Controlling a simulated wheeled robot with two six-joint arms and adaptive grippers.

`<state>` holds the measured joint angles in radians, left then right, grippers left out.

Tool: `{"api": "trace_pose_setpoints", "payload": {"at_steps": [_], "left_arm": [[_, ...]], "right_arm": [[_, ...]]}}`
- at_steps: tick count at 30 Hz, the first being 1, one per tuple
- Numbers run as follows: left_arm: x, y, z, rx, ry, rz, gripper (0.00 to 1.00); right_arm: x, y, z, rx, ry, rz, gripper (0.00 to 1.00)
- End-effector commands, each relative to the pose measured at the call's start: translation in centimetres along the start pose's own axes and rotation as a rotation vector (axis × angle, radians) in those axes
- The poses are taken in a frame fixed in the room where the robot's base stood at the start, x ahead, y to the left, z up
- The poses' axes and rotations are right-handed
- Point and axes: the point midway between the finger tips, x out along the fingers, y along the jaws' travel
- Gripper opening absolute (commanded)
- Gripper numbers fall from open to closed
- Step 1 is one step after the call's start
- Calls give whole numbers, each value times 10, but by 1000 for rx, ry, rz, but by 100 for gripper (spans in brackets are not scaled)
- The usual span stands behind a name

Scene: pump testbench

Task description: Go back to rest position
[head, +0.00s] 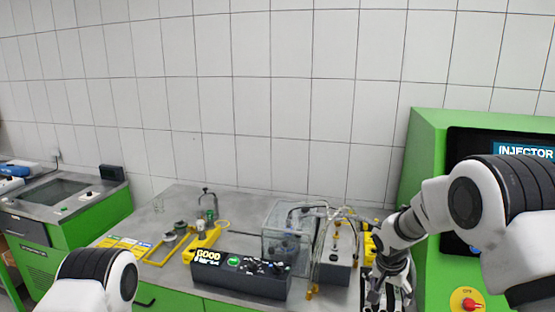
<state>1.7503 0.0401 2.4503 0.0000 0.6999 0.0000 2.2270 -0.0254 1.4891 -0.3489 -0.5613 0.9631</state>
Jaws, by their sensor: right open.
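My right gripper (388,284) points down at the right end of the grey worktop, in front of the green machine. Its fingers are small and dark in the head view, and they are open. Nothing can be made out between them. My left arm shows only as a white and black link at the bottom left, and the left gripper is out of view.
A dark control box (240,276) with a "GOOD" display stands at the worktop's front. Behind it are a clear case (286,244) and a yellow tray (168,248). A green injector machine (428,130) with a red knob (467,300) rises close beside my right arm.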

Motion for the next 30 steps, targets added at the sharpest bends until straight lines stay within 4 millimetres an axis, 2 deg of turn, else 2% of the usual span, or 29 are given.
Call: {"api": "trace_pose_setpoints", "payload": {"at_steps": [1, 5, 8, 11, 14, 17, 20, 21, 23, 24, 26, 27, 30], "left_arm": [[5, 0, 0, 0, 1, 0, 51], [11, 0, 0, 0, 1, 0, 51], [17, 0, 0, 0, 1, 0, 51], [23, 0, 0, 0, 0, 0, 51], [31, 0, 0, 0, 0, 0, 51], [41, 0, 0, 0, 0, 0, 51], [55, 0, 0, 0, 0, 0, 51], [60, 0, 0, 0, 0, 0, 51], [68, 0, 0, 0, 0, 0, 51], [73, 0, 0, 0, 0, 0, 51], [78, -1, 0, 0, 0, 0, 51], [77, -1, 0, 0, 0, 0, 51], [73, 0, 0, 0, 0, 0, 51]], "right_arm": [[15, 3, 8, -2, -16, 11, 81], [43, 12, 27, -9, -59, 42, 81], [68, 25, 51, -14, -111, 77, 81], [96, 42, 82, -16, -172, 113, 81], [128, 61, 121, -18, -243, 147, 81], [165, 88, 175, -35, -331, 170, 81], [203, 126, 253, -79, -441, 175, 81], [215, 143, 286, -101, -481, 167, 81], [225, 170, 336, -145, -534, 143, 81], [228, 189, 370, -181, -560, 120, 81], [221, 216, 412, -259, -564, 67, 81], [211, 226, 423, -316, -534, 28, 81], [195, 230, 418, -460, -404, -54, 81]]}}
